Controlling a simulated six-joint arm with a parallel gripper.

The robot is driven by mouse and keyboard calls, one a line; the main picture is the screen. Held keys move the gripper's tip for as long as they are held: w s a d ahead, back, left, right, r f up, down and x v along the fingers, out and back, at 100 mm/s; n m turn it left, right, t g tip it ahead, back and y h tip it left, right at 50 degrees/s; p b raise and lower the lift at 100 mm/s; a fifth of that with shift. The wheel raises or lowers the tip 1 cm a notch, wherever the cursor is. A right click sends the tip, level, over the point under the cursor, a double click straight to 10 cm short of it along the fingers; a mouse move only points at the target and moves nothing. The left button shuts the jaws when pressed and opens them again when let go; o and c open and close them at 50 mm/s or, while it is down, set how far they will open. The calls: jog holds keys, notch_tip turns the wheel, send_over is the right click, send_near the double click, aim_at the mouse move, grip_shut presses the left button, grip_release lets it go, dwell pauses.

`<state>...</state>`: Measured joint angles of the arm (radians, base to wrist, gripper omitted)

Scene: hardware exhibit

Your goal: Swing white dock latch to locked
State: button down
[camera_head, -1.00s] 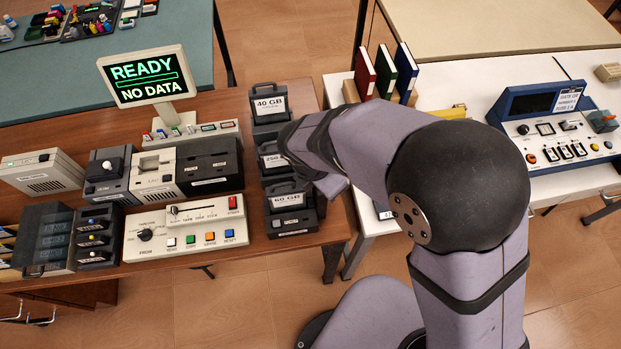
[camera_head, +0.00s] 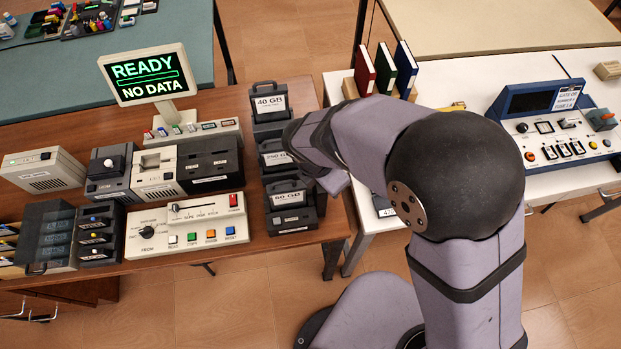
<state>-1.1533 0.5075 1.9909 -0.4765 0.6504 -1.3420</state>
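The white dock (camera_head: 157,172) is a cream box on the brown desk. It stands between a dark grey dock (camera_head: 110,172) with a round white knob and a black dock (camera_head: 209,164). Small fittings show on the white dock's upper part, but its latch position is too small to read. My arm reaches in from the right, and its wrist part covers the right edge of the labelled drives. My gripper's fingers do not show; they are hidden behind the arm. The wrist is well to the right of the white dock.
A monitor (camera_head: 147,76) reads READY, NO DATA. A cream control panel (camera_head: 187,226) with a dial and coloured buttons stands in front of the docks. A grey-white speaker-like box (camera_head: 43,170) stands left.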

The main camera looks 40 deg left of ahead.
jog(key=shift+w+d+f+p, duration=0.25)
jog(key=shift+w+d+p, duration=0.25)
jog(key=shift+p, duration=0.1)
dwell(0.5)
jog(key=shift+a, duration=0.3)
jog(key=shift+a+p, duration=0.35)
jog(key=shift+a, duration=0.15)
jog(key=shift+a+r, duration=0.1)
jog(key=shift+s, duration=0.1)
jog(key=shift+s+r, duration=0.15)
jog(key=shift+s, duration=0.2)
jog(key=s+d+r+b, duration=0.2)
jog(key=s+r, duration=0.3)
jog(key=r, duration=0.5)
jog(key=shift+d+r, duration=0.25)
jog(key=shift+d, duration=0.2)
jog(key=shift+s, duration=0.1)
